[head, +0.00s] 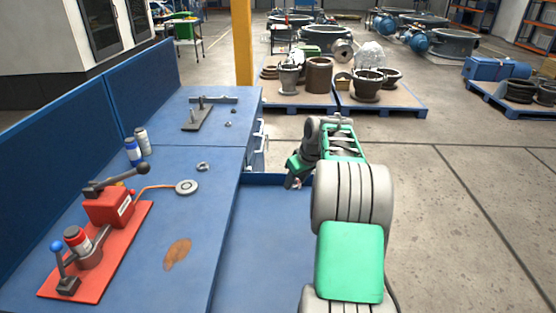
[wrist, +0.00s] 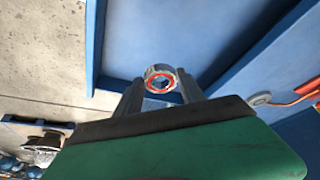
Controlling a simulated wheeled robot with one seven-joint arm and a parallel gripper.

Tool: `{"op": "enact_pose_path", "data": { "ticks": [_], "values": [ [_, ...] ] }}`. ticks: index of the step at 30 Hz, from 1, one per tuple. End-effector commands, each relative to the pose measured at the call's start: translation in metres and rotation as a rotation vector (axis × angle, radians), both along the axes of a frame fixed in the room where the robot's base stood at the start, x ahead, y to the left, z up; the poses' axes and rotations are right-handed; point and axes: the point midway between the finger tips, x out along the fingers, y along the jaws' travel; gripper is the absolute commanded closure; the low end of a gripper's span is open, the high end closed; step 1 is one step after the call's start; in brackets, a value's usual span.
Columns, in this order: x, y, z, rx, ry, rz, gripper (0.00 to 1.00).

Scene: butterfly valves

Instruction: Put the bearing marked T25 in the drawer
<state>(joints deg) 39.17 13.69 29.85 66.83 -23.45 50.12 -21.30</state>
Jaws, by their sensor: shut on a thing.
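My gripper (head: 294,183) is shut on a bearing (wrist: 160,78), a silver ring with a red-orange inner band. It shows between the two fingertips in the wrist view; no T25 marking is readable. In the head view, my gripper hangs over the far end of the open drawer (head: 272,240), a wide blue tray pulled out from the bench's right side. The drawer's blue floor also shows behind the bearing in the wrist view (wrist: 150,35). The bearing is above the floor; how far I cannot tell.
The blue bench (head: 215,225) bears a small metal ring (head: 203,166), a grey disc (head: 186,187) on an orange cable, a red press-like device (head: 108,207) and two bottles (head: 133,151). Pallets (head: 380,103) stand beyond. Open floor lies to the right.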

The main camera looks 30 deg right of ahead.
Motion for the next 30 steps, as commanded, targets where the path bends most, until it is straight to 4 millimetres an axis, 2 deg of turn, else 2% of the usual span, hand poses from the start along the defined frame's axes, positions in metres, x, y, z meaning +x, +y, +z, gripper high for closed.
{"op": "enact_pose_path", "data": {
  "ticks": [3, 5, 10, 17, 23, 30],
  "values": [
    [-0.008, 0.013, -0.035, 0.003, 0.003, 0.075, 1.00],
    [-0.008, 0.016, -0.049, 0.003, 0.002, 0.137, 1.00],
    [0.004, 0.013, -0.048, -0.001, -0.003, 0.274, 1.00],
    [0.006, 0.013, -0.051, 0.000, -0.002, 0.347, 1.00],
    [0.006, 0.013, -0.072, 0.000, -0.001, 0.345, 1.00],
    [0.006, 0.013, -0.106, 0.000, -0.001, 0.344, 1.00]
  ]
}}
